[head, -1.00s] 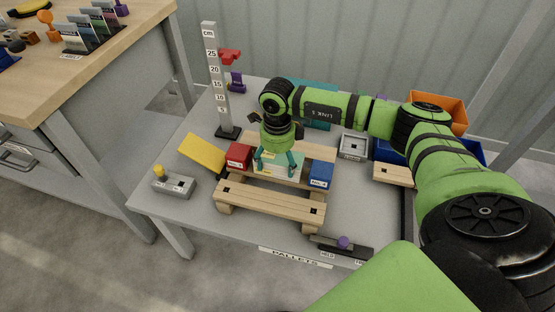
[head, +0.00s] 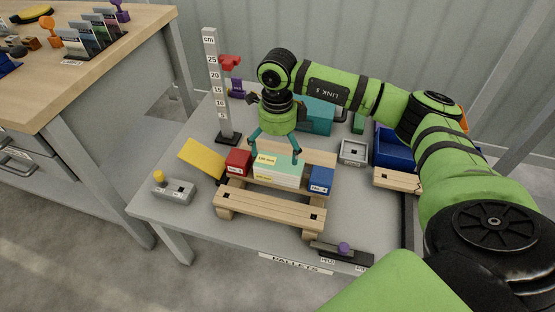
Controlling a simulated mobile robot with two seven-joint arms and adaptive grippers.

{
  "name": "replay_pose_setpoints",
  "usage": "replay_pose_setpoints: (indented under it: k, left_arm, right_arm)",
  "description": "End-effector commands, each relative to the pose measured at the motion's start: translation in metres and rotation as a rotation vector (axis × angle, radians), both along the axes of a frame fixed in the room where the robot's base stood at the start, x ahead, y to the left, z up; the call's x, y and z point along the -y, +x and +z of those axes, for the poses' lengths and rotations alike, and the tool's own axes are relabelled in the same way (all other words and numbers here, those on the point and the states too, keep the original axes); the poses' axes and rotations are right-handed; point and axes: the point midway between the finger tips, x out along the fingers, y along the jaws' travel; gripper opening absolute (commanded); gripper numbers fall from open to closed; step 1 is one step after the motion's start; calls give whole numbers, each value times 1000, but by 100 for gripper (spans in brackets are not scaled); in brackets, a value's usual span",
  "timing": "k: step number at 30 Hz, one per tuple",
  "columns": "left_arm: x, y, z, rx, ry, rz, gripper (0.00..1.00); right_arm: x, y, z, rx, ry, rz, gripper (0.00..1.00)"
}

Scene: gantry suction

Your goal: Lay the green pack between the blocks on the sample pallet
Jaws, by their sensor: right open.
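The green pack (head: 285,168) has a pale green top and white sides with yellow labels. It lies on the wooden sample pallet (head: 270,207), between the red block (head: 239,161) at its left and the blue block (head: 321,179) at its right. My right gripper (head: 275,146) is above the pack with its teal fingers spread wide and nothing between them. Its fingertips look just above the pack's back part; whether one still touches is hard to tell. My left gripper is not in view.
A height post (head: 212,90) with a red pointer stands behind the pallet at left. A yellow panel (head: 203,158) leans beside the red block, near a grey control box (head: 174,191). A teal box (head: 316,117), a grey tray (head: 353,152) and a blue bin (head: 393,150) stand behind and right.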

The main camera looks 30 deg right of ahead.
Motion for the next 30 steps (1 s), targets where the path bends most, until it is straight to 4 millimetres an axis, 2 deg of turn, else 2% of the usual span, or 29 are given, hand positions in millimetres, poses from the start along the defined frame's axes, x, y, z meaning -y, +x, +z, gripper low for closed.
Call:
replay_pose_setpoints:
  k: [3,9,30]
  left_arm:
    - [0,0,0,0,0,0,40]
    - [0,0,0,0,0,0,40]
    - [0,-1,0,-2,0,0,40]
  right_arm:
    - [0,1,22,4,0,0,100]
    - [0,0,39,1,1,-1,100]
    - [0,0,40,-1,1,-1,100]
